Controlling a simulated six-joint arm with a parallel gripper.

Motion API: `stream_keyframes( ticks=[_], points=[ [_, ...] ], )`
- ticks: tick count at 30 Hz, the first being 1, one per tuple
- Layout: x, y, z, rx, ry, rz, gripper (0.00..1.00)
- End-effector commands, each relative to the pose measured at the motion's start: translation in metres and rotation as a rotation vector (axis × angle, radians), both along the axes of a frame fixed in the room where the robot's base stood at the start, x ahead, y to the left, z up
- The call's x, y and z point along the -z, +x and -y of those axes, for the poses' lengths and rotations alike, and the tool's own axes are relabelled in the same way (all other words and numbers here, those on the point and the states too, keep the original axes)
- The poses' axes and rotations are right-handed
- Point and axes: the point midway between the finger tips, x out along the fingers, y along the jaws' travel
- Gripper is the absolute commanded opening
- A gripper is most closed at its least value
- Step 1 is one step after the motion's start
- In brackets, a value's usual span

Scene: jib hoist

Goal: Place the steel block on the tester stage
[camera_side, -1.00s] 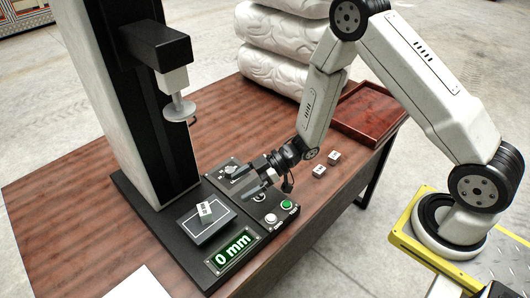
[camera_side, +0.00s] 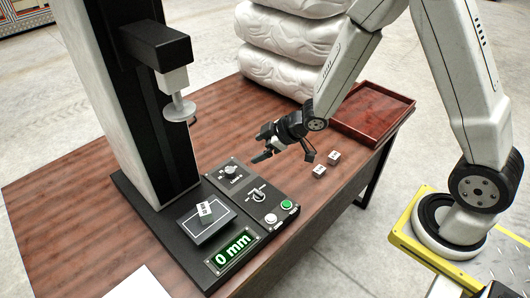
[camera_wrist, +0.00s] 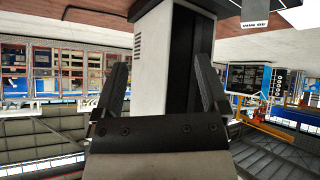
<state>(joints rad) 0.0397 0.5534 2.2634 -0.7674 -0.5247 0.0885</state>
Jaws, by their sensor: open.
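A small grey block with dark marks on its face (camera_side: 204,210) sits on the dark tester stage (camera_side: 216,231), inside its pale outline and slightly turned. Its marks are too small to read. Two similar small pale blocks (camera_side: 319,171) (camera_side: 334,157) lie on the table to the right of the control panel. I cannot tell from the marks which one is steel. My gripper (camera_side: 261,148) is open and empty above the table, right of the tester column and clear of every block. In the wrist view its two fingers (camera_wrist: 163,88) stand wide apart with the column behind them.
The press disc (camera_side: 179,109) hangs above the stage from the tall column (camera_side: 137,120). The control panel (camera_side: 240,177) has knobs and buttons; the display (camera_side: 232,249) reads 0 mm. A red-brown tray (camera_side: 371,112) and stacked white sacks (camera_side: 284,55) are at the back.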

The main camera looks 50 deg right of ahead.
Motion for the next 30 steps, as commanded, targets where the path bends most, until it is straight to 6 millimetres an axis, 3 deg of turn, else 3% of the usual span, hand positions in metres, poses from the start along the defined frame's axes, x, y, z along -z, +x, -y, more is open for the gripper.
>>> stream_keyframes(
  ticks=[5, 9, 19, 24, 30],
  points=[
    [-0.023, -0.024, 0.029, 0.213, -0.073, -0.105, 0.94],
    [-0.037, -0.055, 0.044, 0.367, -0.096, -0.218, 0.94],
    [-0.057, -0.136, 0.049, 0.619, -0.047, -0.497, 0.94],
    [-0.060, -0.155, 0.045, 0.659, -0.022, -0.565, 0.94],
    [-0.060, -0.158, 0.044, 0.663, -0.019, -0.578, 0.94]
  ],
)
